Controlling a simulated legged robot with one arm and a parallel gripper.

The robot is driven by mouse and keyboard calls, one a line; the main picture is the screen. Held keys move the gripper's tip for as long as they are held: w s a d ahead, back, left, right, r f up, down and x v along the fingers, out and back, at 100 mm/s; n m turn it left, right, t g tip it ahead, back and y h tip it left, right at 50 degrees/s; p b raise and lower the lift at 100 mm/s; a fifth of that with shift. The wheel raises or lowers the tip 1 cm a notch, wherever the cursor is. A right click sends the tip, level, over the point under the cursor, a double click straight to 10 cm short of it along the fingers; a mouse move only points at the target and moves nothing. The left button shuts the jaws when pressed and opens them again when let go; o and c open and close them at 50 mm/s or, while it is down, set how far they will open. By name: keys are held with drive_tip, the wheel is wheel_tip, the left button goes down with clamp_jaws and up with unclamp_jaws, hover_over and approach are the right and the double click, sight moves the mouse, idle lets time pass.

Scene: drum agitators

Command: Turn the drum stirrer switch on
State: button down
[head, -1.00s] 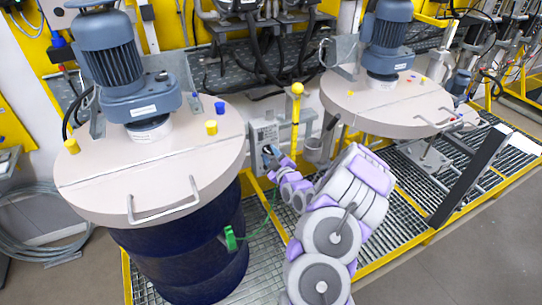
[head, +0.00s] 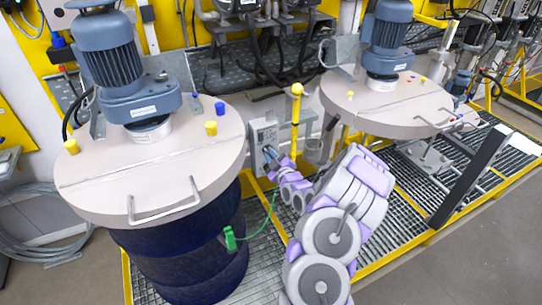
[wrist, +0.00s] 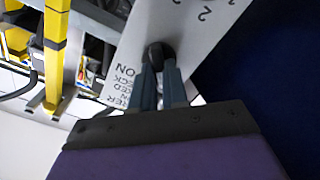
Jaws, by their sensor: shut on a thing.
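The switch is a black knob (wrist: 158,54) on a light grey panel with printed text, including "ON", in the wrist view. In the head view this panel is the grey switch box (head: 263,136) between the two drums. My gripper (head: 268,153) reaches the front of the box from the lower right. In the wrist view my gripper's fingers (wrist: 160,78) are closed around the knob, one on each side. The fingertips partly hide the knob, and I cannot tell its exact setting.
A dark blue drum (head: 190,255) with a beige lid (head: 90,185) and motor stands left of the box. A second lidded drum (head: 385,115) stands to the right. A yellow post (head: 296,120) is close beside the box. A green clamp (head: 230,238) with a cable hangs at the left drum.

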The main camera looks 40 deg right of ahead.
drive_tip(key=shift+m, duration=0.3)
drive_tip(key=shift+s+d+m+p, duration=0.15)
drive_tip(key=shift+m+p, duration=0.25)
drive_tip(key=shift+m, duration=2.1)
drive_tip(key=shift+w+d+m+p, duration=0.15)
drive_tip(key=shift+m+p, duration=0.3)
drive_tip(key=shift+m, duration=2.05)
drive_tip(key=shift+s+d+m+p, duration=0.15)
drive_tip(key=shift+m+p, duration=0.25)
drive_tip(key=shift+m, duration=2.1)
drive_tip(key=shift+f+m, duration=0.1)
drive_tip(key=shift+m, duration=0.2)
drive_tip(key=c, duration=1.1)
unclamp_jaws()
drive_tip(key=shift+d, duration=0.15)
drive_tip(key=shift+c, duration=0.2)
